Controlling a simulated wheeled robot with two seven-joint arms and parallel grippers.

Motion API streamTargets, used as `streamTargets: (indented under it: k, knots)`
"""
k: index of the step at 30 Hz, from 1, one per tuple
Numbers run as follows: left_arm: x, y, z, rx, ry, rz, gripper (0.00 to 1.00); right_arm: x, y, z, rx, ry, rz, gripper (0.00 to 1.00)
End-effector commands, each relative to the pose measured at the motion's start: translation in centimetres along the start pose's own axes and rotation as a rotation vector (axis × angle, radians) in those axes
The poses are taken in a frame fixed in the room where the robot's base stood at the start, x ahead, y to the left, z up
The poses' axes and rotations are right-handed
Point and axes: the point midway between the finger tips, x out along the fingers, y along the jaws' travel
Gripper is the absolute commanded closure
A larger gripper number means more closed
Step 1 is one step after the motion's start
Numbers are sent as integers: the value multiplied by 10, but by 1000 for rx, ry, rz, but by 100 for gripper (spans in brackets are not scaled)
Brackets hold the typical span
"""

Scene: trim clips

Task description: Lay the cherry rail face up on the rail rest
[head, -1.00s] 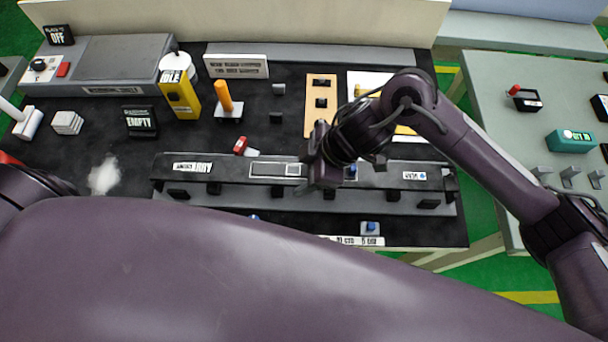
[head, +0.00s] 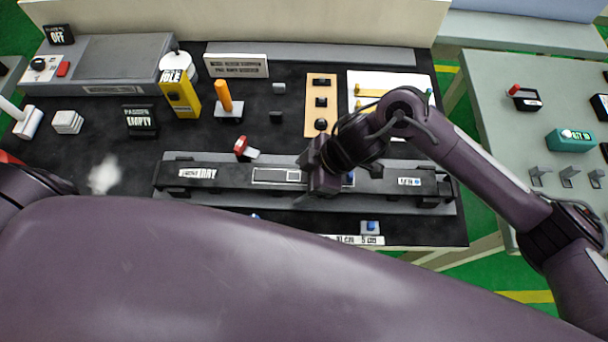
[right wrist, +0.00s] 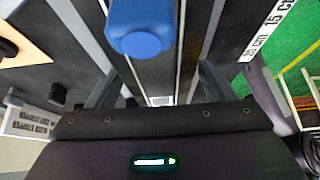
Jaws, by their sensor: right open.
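A long dark rail (head: 225,178) with a pale label near each end and a light-framed window in the middle lies lengthwise along the grey rail rest (head: 300,207). Its labelled side faces up. Grey shows along both long edges of the rail. No cherry colour is clear on it. My right gripper (head: 322,188) is over the rail, right of the window, and hides that part. In the right wrist view its two fingers are apart (right wrist: 160,95), with the rail running between them. A blue piece (right wrist: 140,28) shows close to the camera. My left gripper is out of view.
A blue button block (head: 371,227) and a length scale (head: 355,240) are in front. A side table (head: 500,140) stands at right.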

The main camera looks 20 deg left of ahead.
Motion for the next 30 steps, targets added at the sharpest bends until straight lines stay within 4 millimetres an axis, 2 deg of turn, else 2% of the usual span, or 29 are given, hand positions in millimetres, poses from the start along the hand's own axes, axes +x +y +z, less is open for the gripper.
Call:
streamTargets:
  k: [5, 19, 24, 30]
  knots:
    - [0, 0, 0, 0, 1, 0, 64, -12, 1, -1, -2, 1, 4, 24]
    - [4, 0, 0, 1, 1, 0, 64, -105, 1, 0, -2, -2, 5, 24]
    - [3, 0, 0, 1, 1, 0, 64, -120, 1, -1, -1, -1, 3, 24]
    - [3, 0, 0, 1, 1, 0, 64, -122, 0, -1, 0, 0, -1, 24]
